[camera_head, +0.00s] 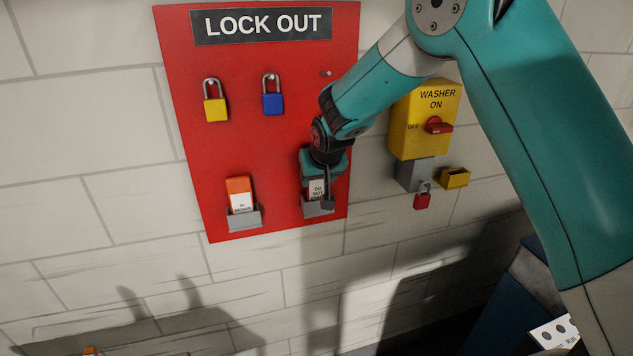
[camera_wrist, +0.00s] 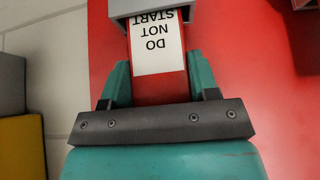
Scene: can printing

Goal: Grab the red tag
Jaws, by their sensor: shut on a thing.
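The red tag (camera_wrist: 158,48) with a white "DO NOT START" label is between my gripper's fingers in the wrist view, where it appears upside down. Its far end is inside a grey holder (camera_wrist: 122,8). In the head view the tag's white label (camera_head: 317,188) shows at the lower right of the red LOCK OUT board, in its grey holder (camera_head: 318,208). My gripper (camera_head: 322,180) is shut on the tag from above. Its fingers also show on both sides of the tag in the wrist view (camera_wrist: 160,85). My gripper hides part of the tag.
The red LOCK OUT board (camera_head: 270,145) carries a yellow padlock (camera_head: 215,108), a blue padlock (camera_head: 273,104) and an orange tag (camera_head: 240,194) in another holder. To the right are a yellow washer switch box (camera_head: 422,100) and a red padlock (camera_head: 422,201) hanging below it.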

